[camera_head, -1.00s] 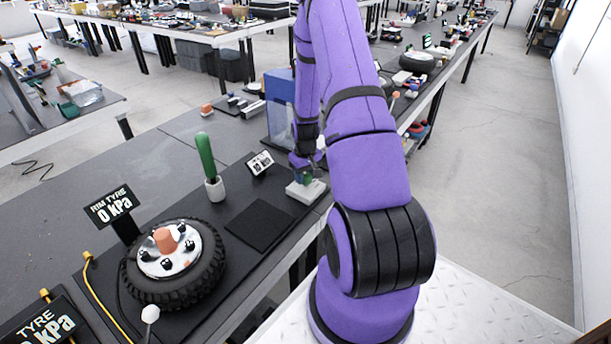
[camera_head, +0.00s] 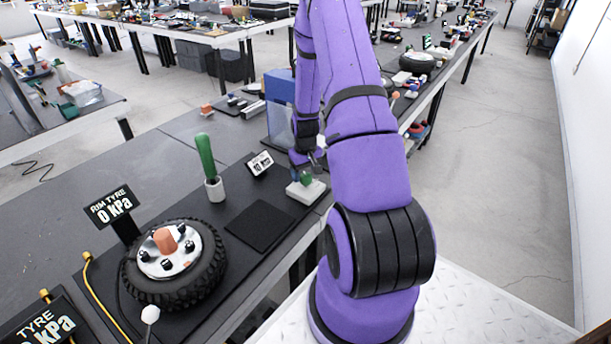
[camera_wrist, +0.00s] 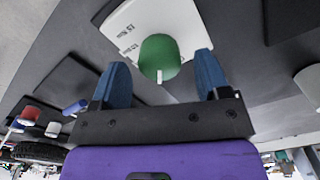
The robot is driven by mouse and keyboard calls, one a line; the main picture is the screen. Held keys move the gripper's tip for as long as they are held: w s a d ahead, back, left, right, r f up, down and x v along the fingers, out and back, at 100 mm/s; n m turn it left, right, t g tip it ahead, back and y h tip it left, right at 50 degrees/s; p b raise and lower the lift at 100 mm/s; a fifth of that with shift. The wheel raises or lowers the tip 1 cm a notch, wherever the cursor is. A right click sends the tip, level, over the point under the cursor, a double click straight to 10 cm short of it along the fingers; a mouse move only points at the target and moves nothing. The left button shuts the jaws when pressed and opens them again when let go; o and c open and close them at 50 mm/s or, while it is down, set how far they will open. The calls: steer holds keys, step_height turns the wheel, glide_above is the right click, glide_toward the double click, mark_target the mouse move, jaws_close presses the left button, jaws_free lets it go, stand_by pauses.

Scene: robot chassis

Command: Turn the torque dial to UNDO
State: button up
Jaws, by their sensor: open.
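The torque dial is a green round knob (camera_wrist: 159,55) with a white pointer mark at its near edge, on a white plate (camera_wrist: 125,22) with small lettering partly in view. In the head view, the green dial (camera_head: 305,178) sits on a pale box (camera_head: 306,190) near the bench's front edge. My gripper (camera_wrist: 161,62) is open, with one blue finger left of the knob and one right of it in the wrist view. I cannot tell whether either finger touches it. In the head view, my gripper (camera_head: 309,162) is just above the dial, small and partly hidden by my arm.
A small display card (camera_head: 260,164) stands behind the box; its text is hard to read. A green-handled tool (camera_head: 206,158) stands in a pale holder to the left. A dark pad (camera_head: 260,226) and a tyre (camera_head: 174,264) lie nearer on the bench.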

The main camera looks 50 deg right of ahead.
mark_target(305, 174)
step_height(305, 174, up, 10)
steer(key=shift+f, duration=0.25)
stand_by(0.6)
steer(key=s+a+r+n+t+h, duration=0.1)
steer(key=a+r, duration=0.7)
steer(key=r, duration=0.3)
steer(key=a+r+n+t, duration=0.1)
steer(key=a+r, duration=0.8)
steer(key=r, duration=0.3)
steer(key=s+a+r+n+t, duration=0.1)
steer(key=s+a+r, duration=0.4)
steer(key=s+a, duration=0.2)
steer(key=s+a+r+t+y, duration=0.1)
steer(key=s+a+r+t, duration=0.1)
steer(key=s+a+r, duration=0.4)
steer(key=s+a, duration=0.1)
steer(key=s, duration=0.3)
steer(key=shift+s+n, duration=0.4)
